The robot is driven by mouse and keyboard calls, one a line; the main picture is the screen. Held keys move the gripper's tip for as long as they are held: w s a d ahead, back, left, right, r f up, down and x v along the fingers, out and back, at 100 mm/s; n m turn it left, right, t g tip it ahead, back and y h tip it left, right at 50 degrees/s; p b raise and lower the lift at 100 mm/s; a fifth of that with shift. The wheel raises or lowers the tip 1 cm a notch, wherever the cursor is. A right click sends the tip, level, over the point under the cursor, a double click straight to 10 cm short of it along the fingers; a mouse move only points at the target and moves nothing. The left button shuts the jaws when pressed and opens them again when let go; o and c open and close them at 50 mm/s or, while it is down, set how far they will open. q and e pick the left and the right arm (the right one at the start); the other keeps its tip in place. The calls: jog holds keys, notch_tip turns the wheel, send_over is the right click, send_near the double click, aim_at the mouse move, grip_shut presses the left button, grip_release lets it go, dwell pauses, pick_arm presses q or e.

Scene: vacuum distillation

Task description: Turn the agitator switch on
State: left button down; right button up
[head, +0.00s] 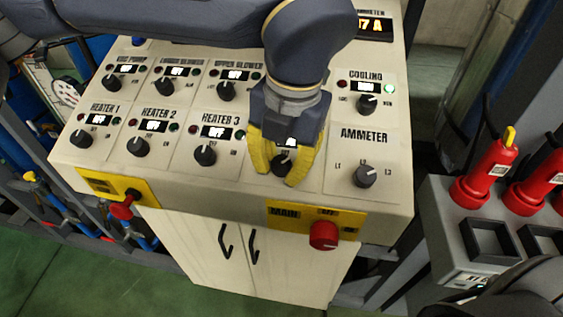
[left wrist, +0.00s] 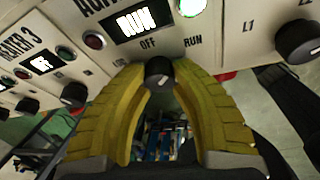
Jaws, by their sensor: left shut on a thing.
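The agitator switch is a black round knob (head: 281,163) on the sloping cream panel, between the heater 3 switch and the ammeter selector. My left gripper (head: 284,170), with yellow fingers, comes down from above and is shut around this knob. In the left wrist view the knob (left wrist: 158,72) sits between the two fingertips. Above it a display (left wrist: 135,22) reads RUN, and a lit green lamp (left wrist: 192,7) is to its right. A dark red lamp (left wrist: 94,40) is to its left. In the head view my gripper covers most of the display.
Heater 3 knob (head: 205,155) is close on the left, with its display reading OFF. The ammeter selector (head: 364,176) is on the right. A red main knob (head: 323,235) sticks out from the panel's front edge. Red plugs (head: 486,172) stand on a grey box at right.

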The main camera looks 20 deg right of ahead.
pick_arm(q)
jog(key=shift+a+m, duration=0.1)
jog(key=shift+m, duration=0.9)
jog(key=shift+t+y, duration=0.3)
jog(key=c, duration=1.1)
grip_release()
jog(key=shift+o, duration=0.2)
jog(key=v, duration=1.2)
